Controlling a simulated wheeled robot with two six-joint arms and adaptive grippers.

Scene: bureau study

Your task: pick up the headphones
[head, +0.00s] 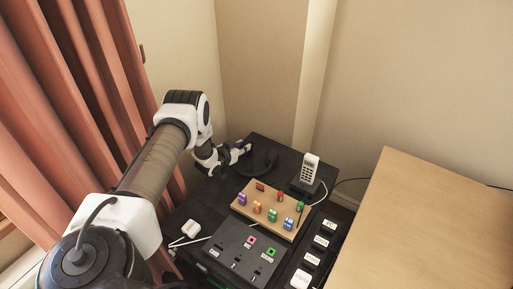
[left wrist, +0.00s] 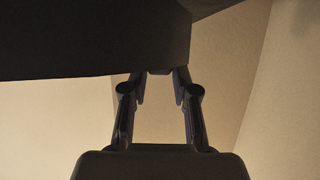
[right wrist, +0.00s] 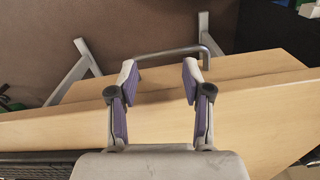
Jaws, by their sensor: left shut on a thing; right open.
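The headphones (head: 268,163) are dark and stand on the black cabinet top near its back corner, partly hard to tell from the dark surface. My left gripper (head: 243,148) reaches them from the left and is shut on them at their upper left side. In the left wrist view the left fingers (left wrist: 158,80) come in at a large dark shape that fills the top; what part of it is headphones I cannot tell. My right gripper (right wrist: 158,72) is open and empty in the right wrist view, in front of pale wood and a grey metal bar.
The black cabinet top (head: 212,188) also bears a cordless phone (head: 310,168) on its base, a wooden board (head: 243,208) with coloured blocks, a black panel (head: 227,258) and a white case (head: 188,229). A wooden desk (head: 430,225) stands at right; curtains (head: 85,80) hang at left.

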